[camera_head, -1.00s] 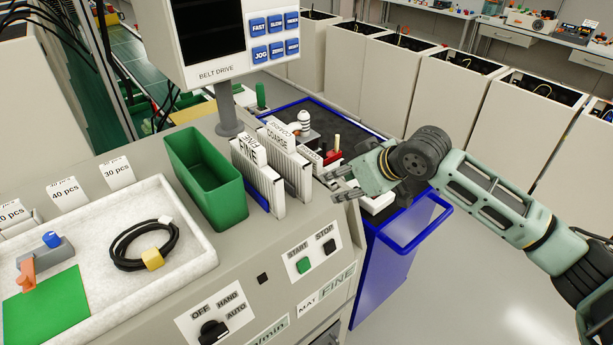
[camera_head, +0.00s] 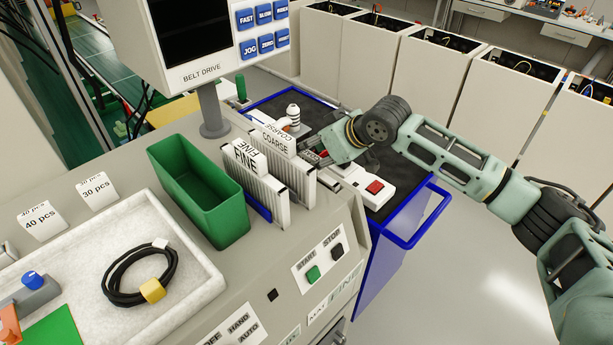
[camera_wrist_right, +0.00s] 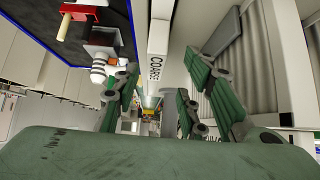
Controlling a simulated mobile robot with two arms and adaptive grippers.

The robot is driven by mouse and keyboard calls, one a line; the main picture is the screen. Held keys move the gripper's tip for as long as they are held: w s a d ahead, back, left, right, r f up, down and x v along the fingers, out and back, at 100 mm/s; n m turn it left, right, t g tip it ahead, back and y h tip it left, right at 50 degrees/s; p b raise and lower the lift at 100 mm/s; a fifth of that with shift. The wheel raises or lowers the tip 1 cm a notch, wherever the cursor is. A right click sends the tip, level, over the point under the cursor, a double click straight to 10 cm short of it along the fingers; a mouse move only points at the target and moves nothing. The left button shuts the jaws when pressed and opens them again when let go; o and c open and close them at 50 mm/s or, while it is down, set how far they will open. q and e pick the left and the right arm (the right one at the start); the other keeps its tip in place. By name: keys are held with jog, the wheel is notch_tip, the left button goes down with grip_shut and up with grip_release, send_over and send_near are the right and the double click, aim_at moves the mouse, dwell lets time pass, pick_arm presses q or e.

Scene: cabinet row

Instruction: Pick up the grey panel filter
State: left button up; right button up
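Two upright pleated panels stand on the machine top, under cards reading FINE and COARSE. The COARSE panel (camera_head: 297,183) looks greyish white with a pale frame; the FINE panel (camera_head: 262,187) beside it has a blue strip low down. I cannot tell for certain which is the grey panel filter. My right gripper (camera_head: 316,158) is at the upper right edge of the COARSE panel. In the right wrist view the gripper (camera_wrist_right: 158,88) has its green fingers apart, with the COARSE card (camera_wrist_right: 158,45) between and beyond them. Contact is unclear. My left gripper is out of view.
A green bin (camera_head: 200,190) stands left of the panels. The display post (camera_head: 212,112) rises behind them. A blue cart (camera_head: 400,235) to the right holds a white box with a red button (camera_head: 375,188) and other parts. A white tray (camera_head: 190,275) holds a coiled cable.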

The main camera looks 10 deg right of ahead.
aim_at(308, 153)
jog(key=shift+w+d+p+x, duration=0.1)
jog(key=shift+p+x, duration=0.25)
jog(key=shift+x, duration=0.85)
jog(key=shift+w+d+p+x, duration=0.15)
jog(key=shift+p+x, duration=0.2)
jog(key=shift+x, duration=0.85)
jog(key=shift+s, duration=0.1)
grip_shut()
jog(key=shift+r, duration=0.1)
